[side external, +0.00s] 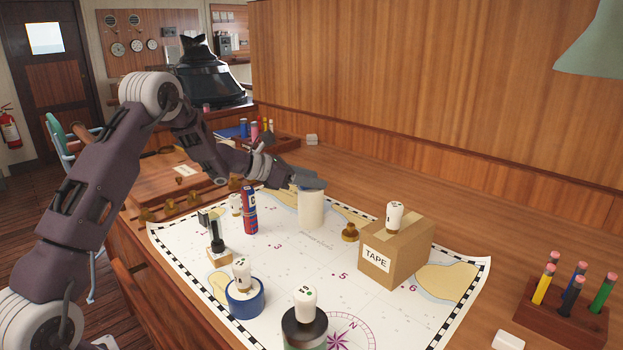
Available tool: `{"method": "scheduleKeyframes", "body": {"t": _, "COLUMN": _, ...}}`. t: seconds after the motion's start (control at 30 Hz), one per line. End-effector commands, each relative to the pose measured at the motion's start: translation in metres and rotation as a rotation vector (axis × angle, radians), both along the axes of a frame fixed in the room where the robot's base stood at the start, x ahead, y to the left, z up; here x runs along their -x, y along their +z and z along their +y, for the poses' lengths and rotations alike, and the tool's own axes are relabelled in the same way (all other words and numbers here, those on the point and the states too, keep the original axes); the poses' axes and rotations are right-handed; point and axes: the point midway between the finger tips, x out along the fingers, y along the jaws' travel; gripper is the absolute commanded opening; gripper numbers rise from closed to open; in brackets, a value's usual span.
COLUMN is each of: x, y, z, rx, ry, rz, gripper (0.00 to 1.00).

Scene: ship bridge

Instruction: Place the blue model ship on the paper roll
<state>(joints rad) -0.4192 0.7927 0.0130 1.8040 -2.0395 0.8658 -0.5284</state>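A white upright cylinder (311,211), which looks like the paper roll, stands on the chart near its far side. My gripper (312,184) is at the top of this cylinder, reaching in from the left. Its fingers are small and dark here, and I cannot tell whether they are open, shut or holding something. I cannot make out a blue model ship in this view; it may be hidden by my gripper or arm.
A red and blue can (250,212) stands left of the cylinder. A brass piece (350,233) and a TAPE box (384,262) stand to the right. A blue tape roll (246,302), a dark-lidded jar (304,328) and a pencil block (562,314) are nearer. The chart's middle (290,265) is clear.

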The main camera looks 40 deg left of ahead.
Motion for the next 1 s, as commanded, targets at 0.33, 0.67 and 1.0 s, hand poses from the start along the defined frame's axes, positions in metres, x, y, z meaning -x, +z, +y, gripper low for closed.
{"method": "scheduleKeyframes", "body": {"t": 0.33, "x": 0.004, "y": 0.005, "z": 0.002, "rx": 0.0, "ry": 0.001, "rz": 0.001, "gripper": 0.44}}
{"method": "scheduleKeyframes", "body": {"t": 0.67, "x": 0.077, "y": 0.038, "z": 0.033, "rx": -0.001, "ry": 0.004, "rz": -0.001, "gripper": 0.44}}
{"method": "scheduleKeyframes", "body": {"t": 1.0, "x": 0.103, "y": 0.05, "z": 0.041, "rx": -0.002, "ry": -0.004, "rz": -0.001, "gripper": 0.44}}
